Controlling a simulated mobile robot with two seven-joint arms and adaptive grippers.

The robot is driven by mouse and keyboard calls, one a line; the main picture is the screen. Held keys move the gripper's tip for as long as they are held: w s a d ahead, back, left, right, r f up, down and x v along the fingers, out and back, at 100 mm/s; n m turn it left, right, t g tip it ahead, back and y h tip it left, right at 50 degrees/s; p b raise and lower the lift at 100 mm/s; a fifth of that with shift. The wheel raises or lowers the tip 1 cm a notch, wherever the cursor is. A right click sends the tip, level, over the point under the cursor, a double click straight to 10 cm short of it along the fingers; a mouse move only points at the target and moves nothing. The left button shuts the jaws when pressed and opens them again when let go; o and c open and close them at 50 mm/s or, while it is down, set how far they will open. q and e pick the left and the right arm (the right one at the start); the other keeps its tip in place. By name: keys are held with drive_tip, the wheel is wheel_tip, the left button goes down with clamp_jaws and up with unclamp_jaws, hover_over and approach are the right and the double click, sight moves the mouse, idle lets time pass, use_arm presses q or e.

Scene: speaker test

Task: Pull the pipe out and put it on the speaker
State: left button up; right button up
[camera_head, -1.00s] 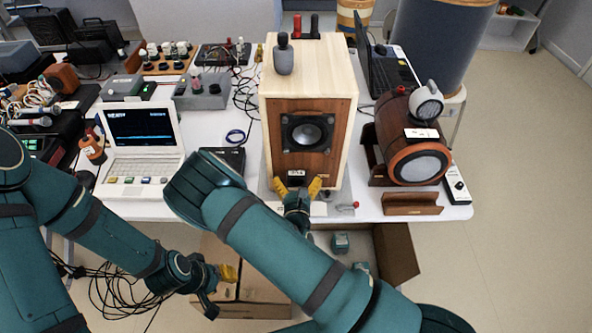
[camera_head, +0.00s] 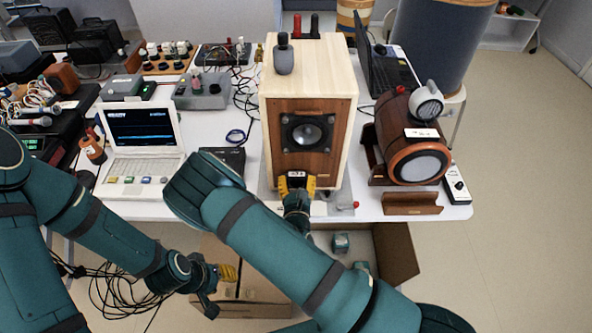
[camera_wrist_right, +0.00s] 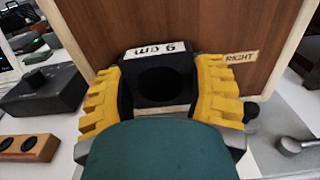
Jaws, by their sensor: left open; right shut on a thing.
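The speaker (camera_head: 330,75) is a pale wooden box with a brown front and a round driver, standing on the table in the head view. The pipe (camera_head: 296,176) is a dark square tube with a white label, low on the speaker's front. It also shows in the right wrist view (camera_wrist_right: 158,66), with its dark opening facing me. My right gripper (camera_head: 296,187) is shut on it, with a yellow finger on each side. How far the pipe sits in the speaker is hidden. My left gripper (camera_head: 221,283) is open and empty, below the table's front edge.
A grey bottle-like object (camera_head: 284,60) stands on the speaker's top; the top's front right is bare. A laptop (camera_head: 140,160) is at left. A wooden barrel-shaped device (camera_head: 405,130) stands at right. An open cardboard box (camera_head: 398,252) is below the table edge.

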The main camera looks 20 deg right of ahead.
drive_tip(key=p+v, duration=0.1)
drive_tip(key=v, duration=1.1)
drive_tip(key=shift+p, duration=0.4)
idle(1.8)
idle(0.3)
drive_tip(key=shift+r, duration=0.1)
